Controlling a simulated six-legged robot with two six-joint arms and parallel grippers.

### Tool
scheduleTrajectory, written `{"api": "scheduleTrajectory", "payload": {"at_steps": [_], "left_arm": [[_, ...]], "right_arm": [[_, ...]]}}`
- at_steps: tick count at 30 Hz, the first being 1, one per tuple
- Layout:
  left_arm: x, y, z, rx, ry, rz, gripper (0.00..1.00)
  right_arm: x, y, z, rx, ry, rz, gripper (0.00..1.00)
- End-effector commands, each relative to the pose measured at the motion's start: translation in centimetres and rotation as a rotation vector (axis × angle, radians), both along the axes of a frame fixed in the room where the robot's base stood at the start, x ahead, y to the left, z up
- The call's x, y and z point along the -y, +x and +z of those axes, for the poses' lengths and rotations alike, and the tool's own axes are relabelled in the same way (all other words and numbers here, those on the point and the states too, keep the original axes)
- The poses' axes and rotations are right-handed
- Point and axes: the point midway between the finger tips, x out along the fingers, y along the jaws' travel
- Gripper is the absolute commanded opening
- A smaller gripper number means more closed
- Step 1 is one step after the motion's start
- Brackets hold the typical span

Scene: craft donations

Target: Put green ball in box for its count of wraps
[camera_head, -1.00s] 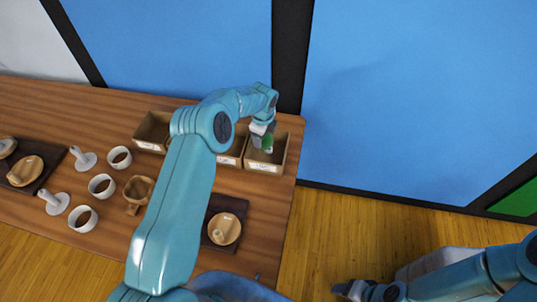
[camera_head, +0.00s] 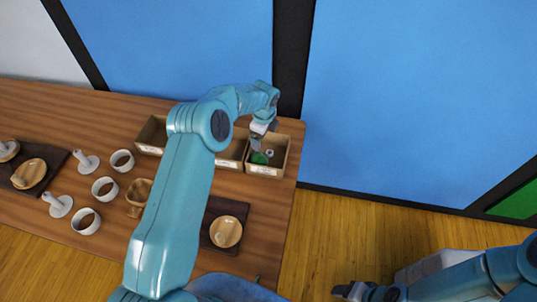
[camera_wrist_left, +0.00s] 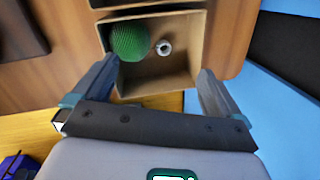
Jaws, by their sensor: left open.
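The green ball (camera_head: 259,158) lies inside the rightmost cardboard box (camera_head: 265,171), toward its left side. In the left wrist view the ball (camera_wrist_left: 130,40) looks ridged and sits in a corner of the box (camera_wrist_left: 198,40). My left gripper (camera_head: 262,139) is just above this box. In the left wrist view its fingers (camera_wrist_left: 157,68) are apart with nothing between them, and the ball is beyond the left finger. The middle box (camera_head: 228,163) is partly hidden by my left arm. The left box (camera_head: 150,148) has a label. The labels are too small to read. My right gripper (camera_head: 345,290) is low at the right, away from the table.
A small grey ring-shaped thing (camera_wrist_left: 164,47) lies in the box beside the ball. White cups (camera_head: 105,188), pestle-like pieces (camera_head: 58,205), a wooden cup (camera_head: 139,190) and dark mats with wooden dishes (camera_head: 226,232) stand on the table (camera_head: 265,205). The table's right edge is near the box.

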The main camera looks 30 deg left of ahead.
Motion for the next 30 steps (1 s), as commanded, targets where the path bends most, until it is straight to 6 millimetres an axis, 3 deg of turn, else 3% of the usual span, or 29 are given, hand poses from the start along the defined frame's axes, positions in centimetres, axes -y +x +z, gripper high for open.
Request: {"api": "scheduleTrajectory", "payload": {"at_steps": [1, 12, 18, 30], "left_arm": [[0.1, -0.2, 2.3, 0.003, 0.000, -0.001, 0.99], [0.9, -1.5, 10.2, 0.005, 0.000, 0.001, 0.99], [1.0, -1.9, 12.0, 0.002, -0.002, 0.001, 0.99], [1.0, -1.9, 12.1, 0.001, -0.001, 0.001, 0.99]], "right_arm": [[0.0, 0.0, 1.4, 0.000, 0.000, 0.000, 0.58], [0.0, 0.0, 1.0, 0.000, 0.000, 0.000, 0.58], [0.0, 0.0, 1.0, 0.000, 0.000, 0.000, 0.58], [0.0, 0.0, 1.0, 0.000, 0.000, 0.000, 0.58]]}}
